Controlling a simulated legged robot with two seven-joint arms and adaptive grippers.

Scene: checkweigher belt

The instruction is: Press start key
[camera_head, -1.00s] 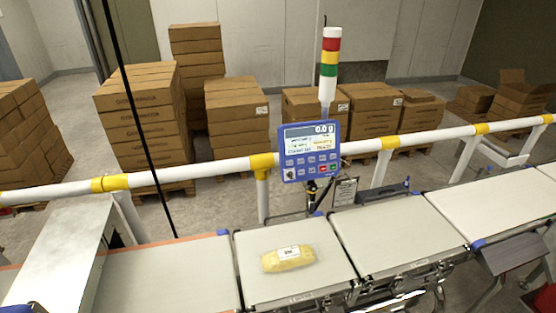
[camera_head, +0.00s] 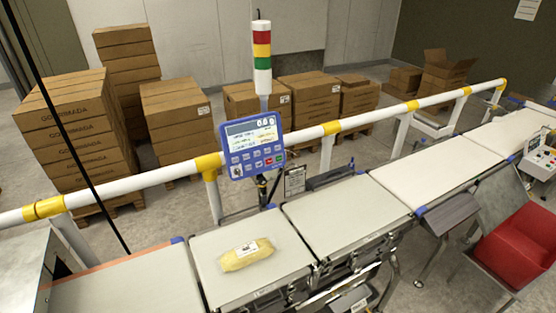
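A blue control panel (camera_head: 238,170) with a lit screen (camera_head: 252,136) stands on a post behind the belts, at the middle left. The screen's large reading looks like 0.0 g; the smaller text is too small to read. Below the screen are rows of small keys, with a green key (camera_head: 280,158) and a red key (camera_head: 268,161) at the lower right. Their labels cannot be read. Neither of my grippers is in view.
A yellow wrapped pack (camera_head: 246,255) lies on a belt section (camera_head: 285,277) in front of the panel. A white rail (camera_head: 310,134) runs behind the belts. A signal tower (camera_head: 262,60) rises above the panel. A red bin (camera_head: 520,245) and a control box (camera_head: 539,155) are at right.

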